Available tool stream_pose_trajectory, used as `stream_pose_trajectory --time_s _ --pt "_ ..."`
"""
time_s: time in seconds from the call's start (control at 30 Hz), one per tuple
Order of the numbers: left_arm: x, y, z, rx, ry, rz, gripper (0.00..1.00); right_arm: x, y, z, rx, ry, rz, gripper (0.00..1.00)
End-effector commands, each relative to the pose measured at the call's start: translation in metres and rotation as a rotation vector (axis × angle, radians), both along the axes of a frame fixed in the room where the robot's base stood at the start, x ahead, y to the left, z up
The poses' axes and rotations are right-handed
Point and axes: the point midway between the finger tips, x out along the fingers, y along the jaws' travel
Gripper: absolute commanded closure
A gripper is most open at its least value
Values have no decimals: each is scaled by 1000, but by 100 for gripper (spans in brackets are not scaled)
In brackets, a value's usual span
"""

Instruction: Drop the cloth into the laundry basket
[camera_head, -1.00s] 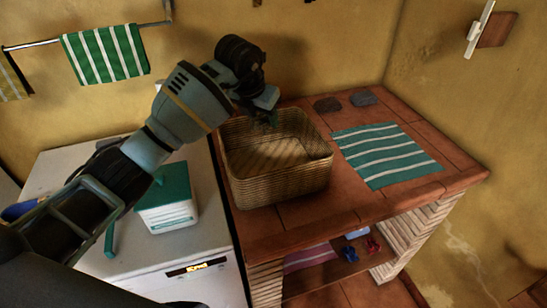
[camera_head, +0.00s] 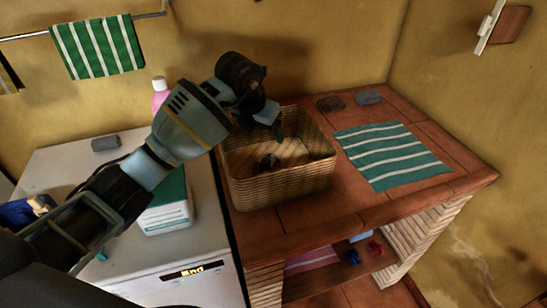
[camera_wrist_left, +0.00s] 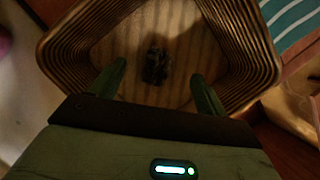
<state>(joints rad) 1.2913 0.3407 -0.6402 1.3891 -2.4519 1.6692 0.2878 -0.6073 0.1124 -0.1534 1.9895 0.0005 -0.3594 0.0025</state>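The laundry basket (camera_head: 290,186) is a woven, open-topped basket on the brick counter. A small dark crumpled cloth (camera_head: 267,162) lies inside it on the basket floor; it also shows in the left wrist view (camera_wrist_left: 155,66). My left gripper (camera_head: 274,124) is above the basket, over its back part. In the left wrist view its two fingers (camera_wrist_left: 157,84) are spread apart with nothing between them, and the cloth lies below, apart from them. My right gripper is in neither view.
A green striped towel (camera_head: 393,156) lies flat right of the basket. Two dark flat items (camera_head: 368,97) lie behind it. On the white machine left are a green-lidded box (camera_head: 167,212), a pink bottle (camera_head: 159,92) and a grey item (camera_head: 105,143). Another striped towel (camera_head: 97,47) hangs on a rail.

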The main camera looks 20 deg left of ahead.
Motion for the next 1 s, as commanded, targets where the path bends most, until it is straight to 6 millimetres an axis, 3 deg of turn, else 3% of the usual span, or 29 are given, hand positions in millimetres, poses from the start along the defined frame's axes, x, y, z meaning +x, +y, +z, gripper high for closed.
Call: stream_pose_trajectory --time_s 0.27,0.7,1.0 --pt "-1 0 2 0 0 0 25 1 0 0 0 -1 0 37" --pt "-23 6 59 0 -3 -1 25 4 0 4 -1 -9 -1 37" --pt "-29 8 72 0 1 0 25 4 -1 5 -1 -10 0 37"
